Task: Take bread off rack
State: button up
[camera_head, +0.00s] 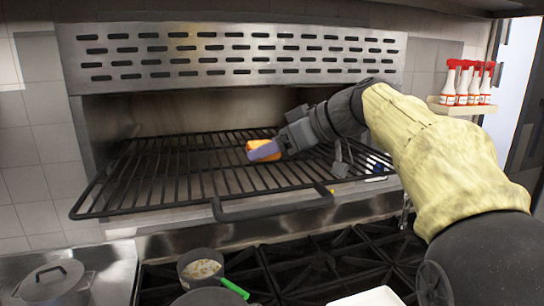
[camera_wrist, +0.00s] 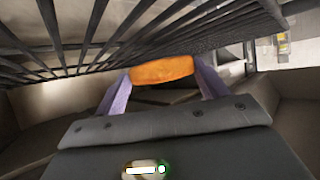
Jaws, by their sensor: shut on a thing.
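The bread (camera_head: 254,145) is an orange-brown piece at the middle of the black wire rack (camera_head: 150,206). My gripper (camera_head: 264,151) reaches in from the right, with its purple fingers shut on the bread. In the wrist view the bread (camera_wrist: 161,70) sits between the two purple fingers (camera_wrist: 160,84), with the rack bars (camera_wrist: 75,35) right beside it. I cannot tell whether the bread still touches the rack. Part of the bread is hidden by a finger in the head view.
A slotted metal hood (camera_head: 240,55) hangs above the rack. The rack's front handle (camera_head: 275,212) sticks out. Below are black stove grates (camera_head: 330,262), a pan with a green handle (camera_head: 200,268) and a lidded pot (camera_head: 50,285). Red-capped bottles (camera_head: 467,85) stand on a shelf at the right.

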notch_tip(320, 180, up, 8)
jog(key=shift+f, duration=0.2)
dwell(0.6)
jog(key=shift+f, duration=0.15)
